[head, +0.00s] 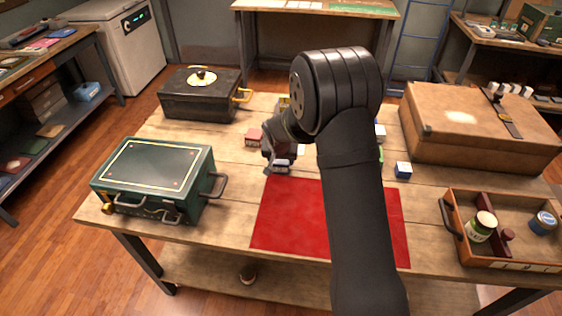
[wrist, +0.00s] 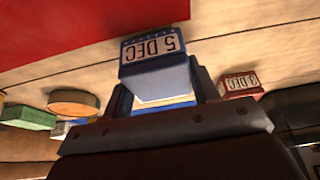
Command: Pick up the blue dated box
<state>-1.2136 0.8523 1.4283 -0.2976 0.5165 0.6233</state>
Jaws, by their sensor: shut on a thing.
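A blue box (wrist: 160,80) with a white label reading "5 DEC" sits between the fingers of my gripper (wrist: 162,92) in the wrist view. The label appears upside down there. My gripper (head: 277,163) is shut on this box, which shows small in the head view (head: 282,164) by the far left edge of the red mat (head: 285,215). I cannot tell how far it is above the table. A red box (wrist: 240,84) with a "3 DEC" label stands to the right in the wrist view; a red box also shows in the head view (head: 254,137).
Another blue box with a white top (head: 403,170) stands right of my arm. A green case (head: 155,175), a black case (head: 200,95), a brown case (head: 480,128) and a wooden tray (head: 515,260) surround the work area. My arm hides part of the table.

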